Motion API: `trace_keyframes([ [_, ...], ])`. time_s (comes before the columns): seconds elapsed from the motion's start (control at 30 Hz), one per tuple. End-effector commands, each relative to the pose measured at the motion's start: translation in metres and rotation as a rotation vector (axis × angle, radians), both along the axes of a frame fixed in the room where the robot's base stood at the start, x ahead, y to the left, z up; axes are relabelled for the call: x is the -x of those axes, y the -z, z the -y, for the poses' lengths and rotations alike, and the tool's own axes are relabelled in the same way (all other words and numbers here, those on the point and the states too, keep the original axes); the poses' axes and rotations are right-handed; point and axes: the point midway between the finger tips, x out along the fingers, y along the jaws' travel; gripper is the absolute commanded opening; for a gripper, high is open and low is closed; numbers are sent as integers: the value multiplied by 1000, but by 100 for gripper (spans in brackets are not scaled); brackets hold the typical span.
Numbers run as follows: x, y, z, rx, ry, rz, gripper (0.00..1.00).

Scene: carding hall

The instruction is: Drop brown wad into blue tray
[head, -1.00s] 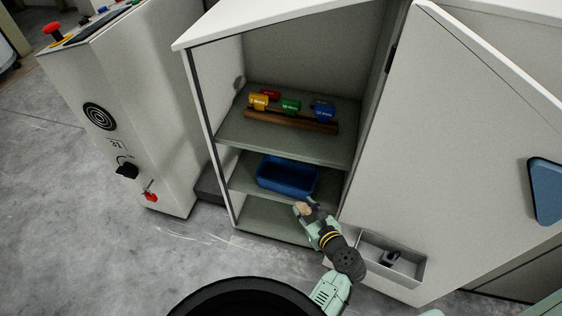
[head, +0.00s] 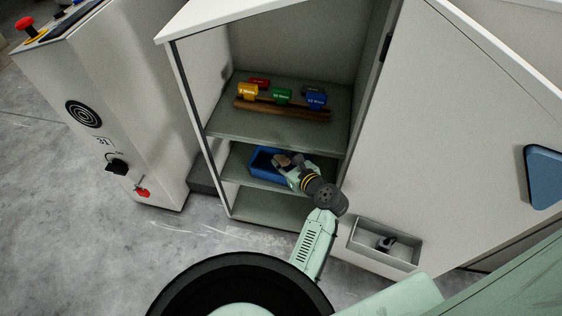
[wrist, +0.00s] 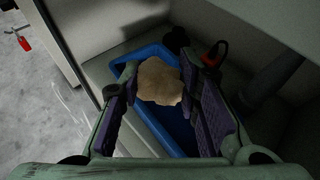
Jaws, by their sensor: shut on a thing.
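The brown wad (wrist: 160,82) is a tan, rounded lump between my gripper's fingers in the wrist view. My gripper (head: 285,162) is shut on it and reaches into the open cabinet at the middle shelf. The blue tray (head: 262,172) stands on that shelf, partly hidden behind my gripper in the head view. In the wrist view the tray (wrist: 152,125) lies below and behind the wad, its rim running to the left of it. The wad appears above the tray; the exact height gap cannot be told.
The upper shelf (head: 225,122) with coloured labelled blocks (head: 281,96) is above my gripper. The cabinet door (head: 440,130) stands open at the right, with a bin (head: 358,243) low on it. The lowest shelf (head: 265,210) looks empty. A grey machine (head: 140,110) stands left.

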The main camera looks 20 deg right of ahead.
Motion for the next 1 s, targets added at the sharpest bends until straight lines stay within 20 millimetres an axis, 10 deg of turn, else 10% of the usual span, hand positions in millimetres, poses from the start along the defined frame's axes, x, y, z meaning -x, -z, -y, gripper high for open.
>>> trace_keyframes([
  [1.0, -17, 44, -3, -1, 0, 0, 19],
])
